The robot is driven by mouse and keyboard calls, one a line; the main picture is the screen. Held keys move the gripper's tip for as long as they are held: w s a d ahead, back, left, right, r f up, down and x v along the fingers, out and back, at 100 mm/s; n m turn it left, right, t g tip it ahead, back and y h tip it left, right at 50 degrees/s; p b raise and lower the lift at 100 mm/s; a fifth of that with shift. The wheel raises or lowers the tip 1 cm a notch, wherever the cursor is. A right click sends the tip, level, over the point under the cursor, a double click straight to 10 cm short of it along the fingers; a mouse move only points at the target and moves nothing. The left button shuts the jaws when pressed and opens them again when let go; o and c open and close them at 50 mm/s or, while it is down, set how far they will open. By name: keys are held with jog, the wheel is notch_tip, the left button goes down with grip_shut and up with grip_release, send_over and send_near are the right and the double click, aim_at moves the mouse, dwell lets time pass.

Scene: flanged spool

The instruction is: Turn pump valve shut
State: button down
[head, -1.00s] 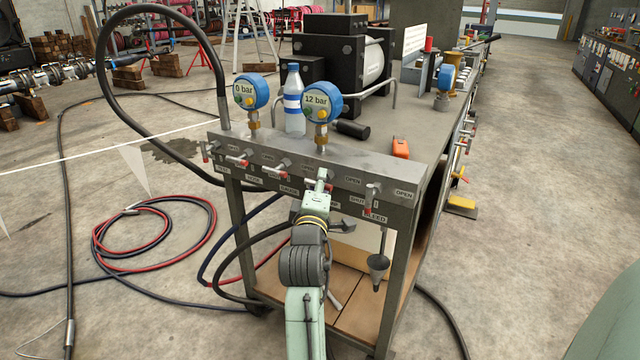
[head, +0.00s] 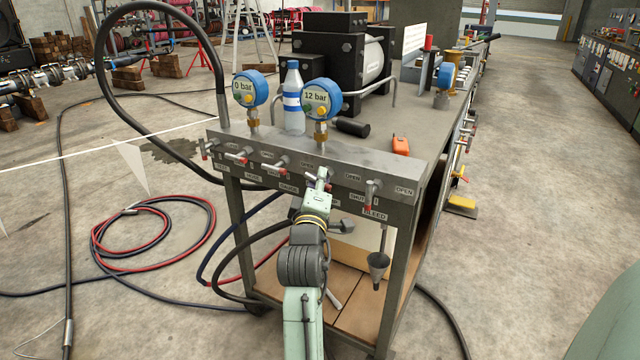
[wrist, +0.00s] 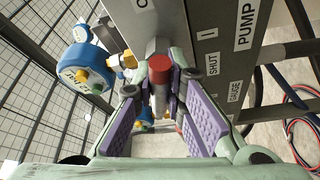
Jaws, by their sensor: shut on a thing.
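The pump valve's handle, with a red grip (wrist: 160,66), shows in the wrist view between the purple-padded fingers of my gripper (wrist: 162,100). My fingers are shut on this handle, one on each side, and its red end faces the camera. A PUMP label (wrist: 245,25) and a SHUT label (wrist: 213,62) are on the panel beside it. In the head view my gripper (head: 320,180) is at the front panel (head: 340,172) below the gauge reading 12 bar (head: 319,98). There the handle is mostly hidden, and its exact angle cannot be told.
Other red-tipped valve handles sit left on the panel, and the bleed valve (head: 371,192) is close on the right. A 0 bar gauge (head: 249,89) and a bottle (head: 293,100) stand above. A funnel (head: 378,264) hangs below. Hoses (head: 150,235) lie on the floor at left.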

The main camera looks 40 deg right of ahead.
jog(key=m+b, duration=0.1)
jog(key=m+h+b, duration=0.1)
jog(key=m, duration=0.1)
jog(key=f+m+b, duration=0.1)
jog(key=b, duration=0.1)
jog(key=shift+w+a+m+h, duration=0.15)
jog(key=shift+w+m+h, duration=0.1)
jog(key=shift+m+h, duration=0.05)
jog(key=m+g+h+b, duration=0.1)
jog(key=m+b, duration=0.2)
jog(key=b, duration=0.1)
jog(key=m+h+b, duration=0.2)
jog(key=m+b, duration=0.1)
jog(key=m, duration=0.1)
jog(key=shift+g+b, duration=0.4)
jog(key=m+g+h+b, duration=0.1)
jog(key=m+b, duration=0.1)
jog(key=m+g+b, duration=0.1)
jog(key=m+b, duration=0.2)
jog(key=shift+w+r+m+h+b, duration=0.1)
jog(key=shift+m+h+b, duration=0.2)
jog(key=shift+h, duration=0.1)
jog(key=m+b, duration=0.1)
jog(key=m+g+b, duration=0.1)
jog(key=m+b, duration=0.1)
jog(key=m+g+b, duration=0.1)
jog(key=m, duration=0.1)
jog(key=shift+r+h, duration=0.35)
jog(key=shift+h, duration=0.05)
jog(key=shift+g, duration=0.3)
